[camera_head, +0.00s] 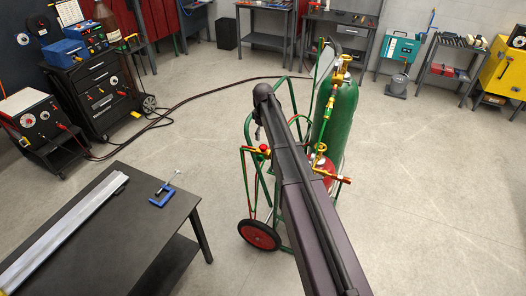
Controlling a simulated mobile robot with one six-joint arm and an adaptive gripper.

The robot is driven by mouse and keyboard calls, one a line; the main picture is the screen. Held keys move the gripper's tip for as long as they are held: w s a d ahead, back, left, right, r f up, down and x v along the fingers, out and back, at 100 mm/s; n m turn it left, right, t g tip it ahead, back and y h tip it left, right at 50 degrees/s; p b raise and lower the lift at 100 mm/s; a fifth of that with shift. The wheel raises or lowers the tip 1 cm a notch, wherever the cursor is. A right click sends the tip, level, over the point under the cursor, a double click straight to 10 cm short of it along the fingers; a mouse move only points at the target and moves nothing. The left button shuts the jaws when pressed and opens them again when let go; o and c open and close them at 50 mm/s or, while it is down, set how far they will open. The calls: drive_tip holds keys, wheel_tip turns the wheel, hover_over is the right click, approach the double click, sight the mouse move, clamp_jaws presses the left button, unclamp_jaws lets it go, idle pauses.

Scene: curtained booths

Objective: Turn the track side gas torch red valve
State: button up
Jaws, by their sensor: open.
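A gas cart with a green frame (247,128) and red wheel (259,235) stands mid-floor. It carries a tall green cylinder (338,110) and a red cylinder (322,166), mostly hidden behind my arm. On the cart's left side, a brass torch fitting with a small red valve (264,148) shows beside hanging red and green hoses. Another brass fitting (334,176) sticks out at right, past my arm. My gripper (258,133) shows only as a small dark part below the arm's end, just above the red valve. It is open; contact cannot be seen.
A dark table (155,222) with a metal rail (65,232) and a blue clamp (162,192) stands at lower left. Welding machines (38,122) and a dark tool cabinet (98,82) stand at far left, with cables on the floor. Floor at right is clear.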

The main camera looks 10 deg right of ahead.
sight(263, 146)
drive_tip(key=shift+f+b, duration=3.4)
drive_tip(key=shift+f, duration=0.3)
drive_tip(key=c, duration=1.2)
